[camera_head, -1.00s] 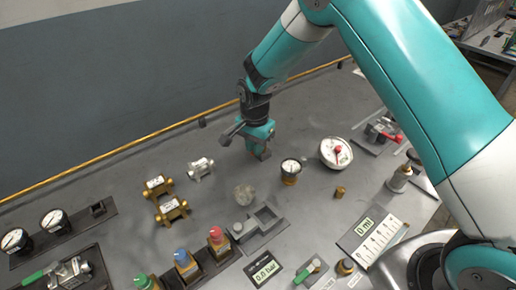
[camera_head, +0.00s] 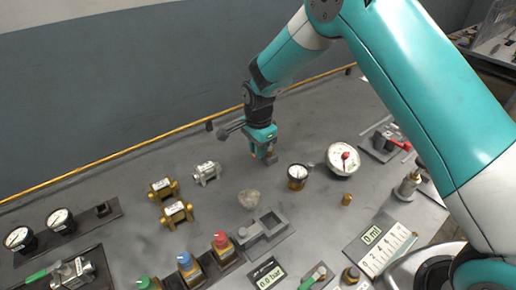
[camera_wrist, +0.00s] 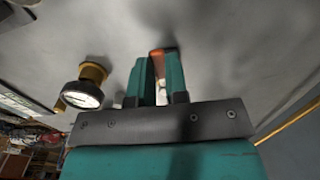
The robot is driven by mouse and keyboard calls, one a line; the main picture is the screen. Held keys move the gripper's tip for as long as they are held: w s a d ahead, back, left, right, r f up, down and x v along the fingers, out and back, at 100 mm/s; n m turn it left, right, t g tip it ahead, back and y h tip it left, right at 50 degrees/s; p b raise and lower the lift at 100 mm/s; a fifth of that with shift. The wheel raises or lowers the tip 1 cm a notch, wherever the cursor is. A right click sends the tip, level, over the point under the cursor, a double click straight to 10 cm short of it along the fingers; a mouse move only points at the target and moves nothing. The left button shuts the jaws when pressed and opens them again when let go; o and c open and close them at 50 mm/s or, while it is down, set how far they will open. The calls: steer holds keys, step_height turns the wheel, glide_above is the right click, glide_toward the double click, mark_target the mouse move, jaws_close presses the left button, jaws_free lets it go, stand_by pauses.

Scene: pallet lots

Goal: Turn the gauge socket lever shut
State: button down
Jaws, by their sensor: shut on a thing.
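My gripper (camera_head: 268,157) is over the grey bench, left of and behind a round gauge with a brass base (camera_head: 297,177). In the wrist view its teal fingers (camera_wrist: 158,75) are close together on a small orange-brown piece (camera_wrist: 158,54), mostly hidden by the fingers. The same gauge (camera_wrist: 82,92) stands apart from the fingers there. A green lever (camera_head: 314,277) lies at the front beside a 0.0 bar display (camera_head: 267,272). Another green-handled valve (camera_head: 67,271) is at the front left. No label shows which is the gauge socket lever. My gripper is away from both.
A white dial (camera_head: 342,158) and a red-handled valve (camera_head: 388,140) stand to the right. The back of the bench is clear.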

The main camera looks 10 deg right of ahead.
steer(key=c, duration=1.1)
jaws_free()
step_height(320, 180, up, 18)
steer(key=shift+f+b, duration=0.25)
steer(key=shift+b, duration=0.95)
steer(key=s+r+n+y, duration=0.1)
steer(key=s+n, duration=0.6)
steer(key=s, duration=0.3)
steer(key=s+r+n+y, duration=0.1)
steer(key=s+n, duration=0.6)
steer(key=s, duration=0.4)
steer(key=s+r+n+y, duration=0.1)
steer(key=s+n+y, duration=0.1)
steer(key=s+n, duration=0.4)
steer(key=shift+s+d+r+n, duration=0.1)
steer(key=shift+s+n, duration=0.05)
steer(key=shift+s, duration=0.6)
steer(key=shift+s+d+r+n, duration=0.1)
steer(key=shift+s+d+r, duration=0.05)
steer(key=shift+s, duration=0.6)
steer(key=shift+s+d+r+n, duration=0.1)
steer(key=shift+s+n, duration=0.05)
steer(key=shift+s, duration=0.6)
